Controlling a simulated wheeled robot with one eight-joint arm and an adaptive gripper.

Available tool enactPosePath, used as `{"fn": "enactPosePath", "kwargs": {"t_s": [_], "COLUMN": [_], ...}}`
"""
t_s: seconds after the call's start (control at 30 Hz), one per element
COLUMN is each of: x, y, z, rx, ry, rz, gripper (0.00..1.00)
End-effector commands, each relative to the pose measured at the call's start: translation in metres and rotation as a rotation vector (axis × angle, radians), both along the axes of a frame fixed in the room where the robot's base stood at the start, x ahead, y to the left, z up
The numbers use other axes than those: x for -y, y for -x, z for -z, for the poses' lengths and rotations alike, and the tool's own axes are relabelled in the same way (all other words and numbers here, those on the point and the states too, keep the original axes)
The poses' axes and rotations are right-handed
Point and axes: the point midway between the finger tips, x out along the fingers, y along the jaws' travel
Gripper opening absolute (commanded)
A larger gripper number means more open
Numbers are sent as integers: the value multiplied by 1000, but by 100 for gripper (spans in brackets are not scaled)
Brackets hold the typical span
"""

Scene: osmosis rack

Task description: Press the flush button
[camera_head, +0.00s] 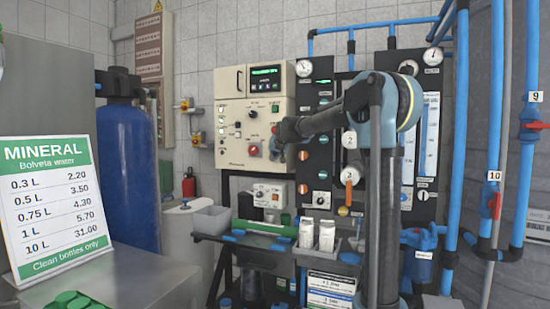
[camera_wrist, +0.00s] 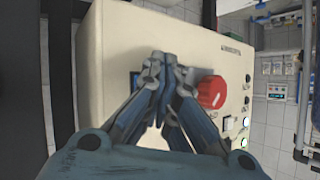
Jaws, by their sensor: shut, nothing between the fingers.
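The cream control panel (camera_head: 232,119) on the rack carries a screen, knobs and several small buttons. My gripper (camera_head: 277,151) is at its lower right part in the head view, beside a red knob (camera_head: 253,149). In the wrist view my gripper (camera_wrist: 166,62) is shut and empty, its fingertips in front of the panel face, next to the red knob (camera_wrist: 211,92). A small blue square part (camera_wrist: 135,79) shows beside the fingers, partly hidden by them. No label marks the flush button legibly. I cannot tell whether the fingertips touch the panel.
Gauges, valves and blue pipes (camera_head: 464,120) stand to the right. Below the panel, a shelf (camera_head: 262,246) holds white cartons (camera_head: 325,236) and a grey bin (camera_head: 212,221). A blue tank (camera_head: 128,170) and a price sign (camera_head: 55,200) are at left.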

Motion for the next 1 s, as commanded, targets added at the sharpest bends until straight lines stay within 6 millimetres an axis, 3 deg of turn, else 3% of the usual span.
{"fn": "enactPosePath", "kwargs": {"t_s": [0.43, 1.0], "x": [0, -6], "y": [0, 15], "z": [0, 0], "rx": [0, 0], "ry": [0, -1], "rz": [0, 0], "gripper": [0, 0]}}
